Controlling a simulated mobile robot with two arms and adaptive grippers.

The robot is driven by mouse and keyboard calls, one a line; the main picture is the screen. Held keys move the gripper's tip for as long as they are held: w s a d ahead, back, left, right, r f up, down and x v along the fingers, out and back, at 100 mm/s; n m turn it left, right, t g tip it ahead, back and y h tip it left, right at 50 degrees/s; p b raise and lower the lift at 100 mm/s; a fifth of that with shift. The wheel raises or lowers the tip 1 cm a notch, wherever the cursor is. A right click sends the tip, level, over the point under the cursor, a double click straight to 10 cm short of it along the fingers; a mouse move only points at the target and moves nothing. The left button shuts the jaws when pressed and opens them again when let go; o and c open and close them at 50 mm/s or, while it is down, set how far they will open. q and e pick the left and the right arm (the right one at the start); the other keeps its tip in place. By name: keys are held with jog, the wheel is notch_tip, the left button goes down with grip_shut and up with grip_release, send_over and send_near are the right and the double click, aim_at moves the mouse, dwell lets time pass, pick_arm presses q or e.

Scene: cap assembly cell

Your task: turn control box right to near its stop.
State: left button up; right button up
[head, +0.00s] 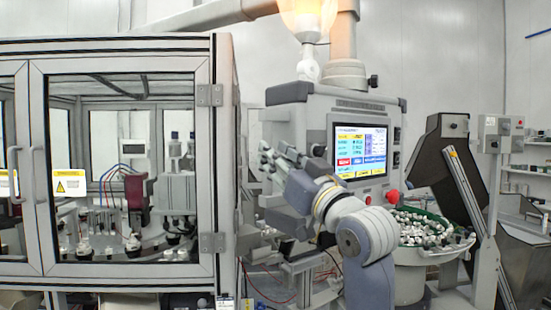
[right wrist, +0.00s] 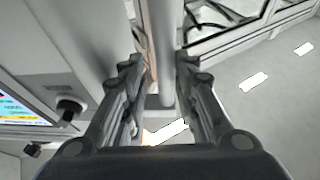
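The control box (head: 322,118) hangs from an overhead arm in the head view. Its lit screen (head: 361,150) faces forward and right, with a red button below. In the right wrist view, the box's side fills the left and part of the screen (right wrist: 18,112) shows. My right gripper (head: 268,158) is at the box's left side in the head view. In the right wrist view, its two fingers (right wrist: 160,72) are apart, with an upright pale bar (right wrist: 162,40) between them. Whether they touch the bar is unclear. My left gripper is not in view.
A glass-doored machine cabinet (head: 226,160) stands left, close to my right gripper. A green-rimmed bowl of small parts (head: 408,262) is below right of the box. A dark chute (head: 438,150) and a grey post (head: 487,240) stand farther right.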

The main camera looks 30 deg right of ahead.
jog(key=v, duration=0.7)
jog(key=shift+s, duration=0.2)
